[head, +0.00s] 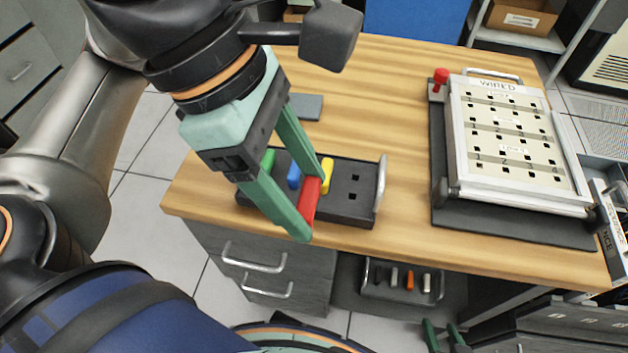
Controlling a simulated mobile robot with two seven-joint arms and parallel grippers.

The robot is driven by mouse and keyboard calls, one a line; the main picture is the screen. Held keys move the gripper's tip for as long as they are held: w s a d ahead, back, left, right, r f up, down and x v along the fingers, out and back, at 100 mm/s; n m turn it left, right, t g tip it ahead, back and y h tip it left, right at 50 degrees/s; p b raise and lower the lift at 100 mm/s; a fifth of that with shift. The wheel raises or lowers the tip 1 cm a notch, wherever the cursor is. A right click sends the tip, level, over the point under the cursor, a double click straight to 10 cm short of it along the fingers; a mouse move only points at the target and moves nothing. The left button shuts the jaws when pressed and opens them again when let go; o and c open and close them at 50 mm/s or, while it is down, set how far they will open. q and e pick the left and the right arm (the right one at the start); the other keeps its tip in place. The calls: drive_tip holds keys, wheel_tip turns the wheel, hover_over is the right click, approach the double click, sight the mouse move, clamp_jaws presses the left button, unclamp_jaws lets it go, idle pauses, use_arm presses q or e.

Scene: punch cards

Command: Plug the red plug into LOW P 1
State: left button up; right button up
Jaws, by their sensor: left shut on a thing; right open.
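The red plug (309,203) is between the fingers of my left gripper (311,210), which is shut on it. It is over the front part of the black plug holder (345,207) on the table; I cannot tell whether it is still seated or lifted clear. The white panel (513,180), marked WIRED, stands on a dark base at the right and has several rows of paired holes; the row labels are too small to read, so LOW P 1 cannot be picked out. My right gripper (441,328) is open and empty at the bottom edge, below the table front.
Green (268,160), blue (294,176) and yellow (327,174) plugs stand in the holder. A red knob (441,76) is at the panel's upper left corner. A grey pad (306,107) lies behind the holder. The wood table (400,130) is clear between holder and panel.

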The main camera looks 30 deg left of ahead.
sight(301, 198)
use_arm(q)
drive_tip(key=shift+s+r, duration=0.15)
drive_tip(key=shift+r+p, duration=0.35)
drive_tip(key=shift+r, duration=0.1)
drive_tip(key=shift+r+p, duration=1.1)
drive_tip(key=shift+r, duration=0.35)
drive_tip(key=shift+r+p, duration=0.45)
drive_tip(key=shift+r, duration=0.15)
